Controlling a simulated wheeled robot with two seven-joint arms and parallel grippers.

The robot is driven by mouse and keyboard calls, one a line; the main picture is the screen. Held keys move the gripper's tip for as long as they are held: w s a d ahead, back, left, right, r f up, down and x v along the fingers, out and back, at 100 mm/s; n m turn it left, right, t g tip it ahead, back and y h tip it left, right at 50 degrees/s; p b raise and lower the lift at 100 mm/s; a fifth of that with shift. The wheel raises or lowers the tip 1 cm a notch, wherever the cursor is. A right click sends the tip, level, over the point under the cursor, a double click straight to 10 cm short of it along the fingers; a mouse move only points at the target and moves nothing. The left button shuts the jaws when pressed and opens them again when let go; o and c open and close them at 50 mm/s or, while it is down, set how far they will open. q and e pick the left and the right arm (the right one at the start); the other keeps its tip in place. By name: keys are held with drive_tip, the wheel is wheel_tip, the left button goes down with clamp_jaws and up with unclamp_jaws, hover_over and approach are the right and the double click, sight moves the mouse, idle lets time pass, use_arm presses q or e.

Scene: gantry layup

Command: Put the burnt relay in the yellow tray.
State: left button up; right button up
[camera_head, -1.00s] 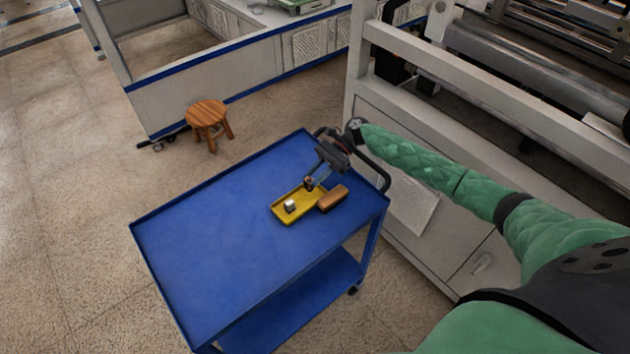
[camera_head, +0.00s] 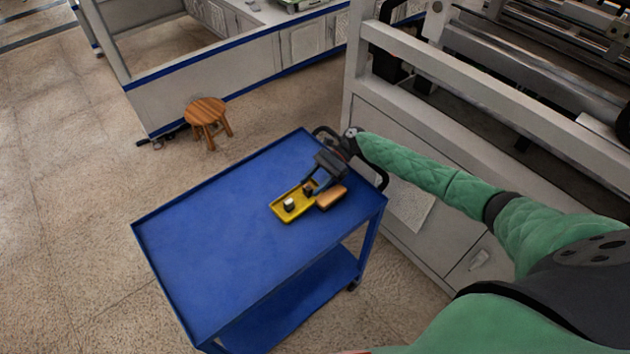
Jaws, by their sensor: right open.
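The yellow tray (camera_head: 298,211) lies on the blue cart top, toward its right side. A small pale block (camera_head: 289,203) sits in the tray's near half. A small dark brown piece (camera_head: 307,188), which looks like the burnt relay, is at the tray's far end; it is too small to tell its markings. My right gripper (camera_head: 313,188) is open over that far end, its fingers apart beside the dark piece. Part of the tray's far end is hidden by the gripper. My left gripper is not in view.
An orange-brown block (camera_head: 332,197) lies close against the tray's right side. The cart top (camera_head: 220,240) is clear on the left and front. A wooden stool (camera_head: 206,115) stands behind the cart, and a large machine frame (camera_head: 480,90) is at the right.

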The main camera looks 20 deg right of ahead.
drive_tip(key=shift+w+d+r+b, duration=0.1)
drive_tip(key=shift+w+d+b, duration=0.15)
drive_tip(key=shift+d, duration=0.2)
drive_tip(key=b+v, duration=0.2)
drive_tip(key=v, duration=0.2)
drive_tip(key=shift+d, duration=0.15)
drive_tip(key=b+v, duration=0.2)
drive_tip(key=v, duration=0.3)
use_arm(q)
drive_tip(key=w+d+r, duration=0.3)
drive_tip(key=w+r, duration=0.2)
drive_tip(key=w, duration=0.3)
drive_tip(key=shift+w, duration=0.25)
use_arm(e)
drive_tip(key=shift+v, duration=0.9)
drive_tip(key=shift+r, duration=0.2)
